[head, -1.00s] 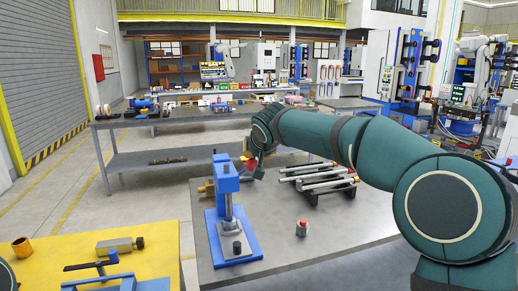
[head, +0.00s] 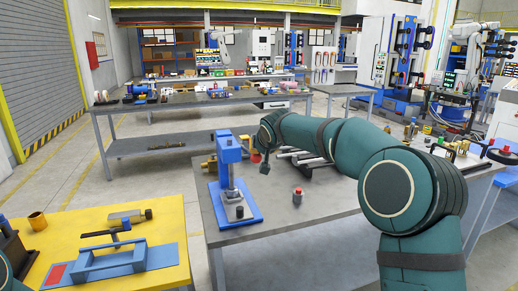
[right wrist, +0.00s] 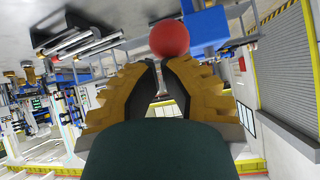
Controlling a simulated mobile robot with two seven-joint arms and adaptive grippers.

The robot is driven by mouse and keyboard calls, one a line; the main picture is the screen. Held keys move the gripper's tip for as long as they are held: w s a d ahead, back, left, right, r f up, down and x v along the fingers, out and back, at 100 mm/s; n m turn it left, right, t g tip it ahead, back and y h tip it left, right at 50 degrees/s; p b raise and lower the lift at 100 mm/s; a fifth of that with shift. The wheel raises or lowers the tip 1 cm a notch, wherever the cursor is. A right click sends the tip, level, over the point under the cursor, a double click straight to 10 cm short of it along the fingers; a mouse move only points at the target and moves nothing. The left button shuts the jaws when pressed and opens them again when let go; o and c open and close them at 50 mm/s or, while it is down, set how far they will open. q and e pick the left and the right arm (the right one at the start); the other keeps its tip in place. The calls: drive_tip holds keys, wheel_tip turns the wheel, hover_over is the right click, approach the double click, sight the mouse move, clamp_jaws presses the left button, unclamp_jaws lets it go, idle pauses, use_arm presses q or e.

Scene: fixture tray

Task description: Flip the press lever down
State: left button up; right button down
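The blue press (head: 229,178) stands upright on the grey bench, on a blue base plate. Its lever's red ball knob (head: 256,157) shows just right of the column's upper part. My right gripper (head: 264,164) is beside the knob, its fingers small and dark in the head view. In the right wrist view, the red knob (right wrist: 169,38) appears at the fingertips of my right gripper (right wrist: 162,66). The lever's rod is mostly hidden. My left gripper is out of view.
A small red-topped part (head: 298,195) stands right of the press. Metal bars on a rack (head: 305,160) lie behind it, partly hidden by my right arm. A yellow table (head: 170,228) with a blue fixture (head: 97,264) is at lower left. The bench front is clear.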

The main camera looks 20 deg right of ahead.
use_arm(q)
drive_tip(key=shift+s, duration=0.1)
use_arm(e)
drive_tip(key=shift+s+f, duration=0.15)
drive_tip(key=shift+f, duration=0.45)
wheel_tip(320, 180, up, 5)
drive_tip(key=p, duration=0.3)
use_arm(q)
drive_tip(key=b, duration=0.1)
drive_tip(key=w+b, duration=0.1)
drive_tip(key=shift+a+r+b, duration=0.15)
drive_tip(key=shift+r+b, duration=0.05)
drive_tip(key=shift+b, duration=0.1)
use_arm(e)
drive_tip(key=s+f, duration=0.2)
drive_tip(key=s, duration=0.7)
drive_tip(key=shift+d, duration=0.2)
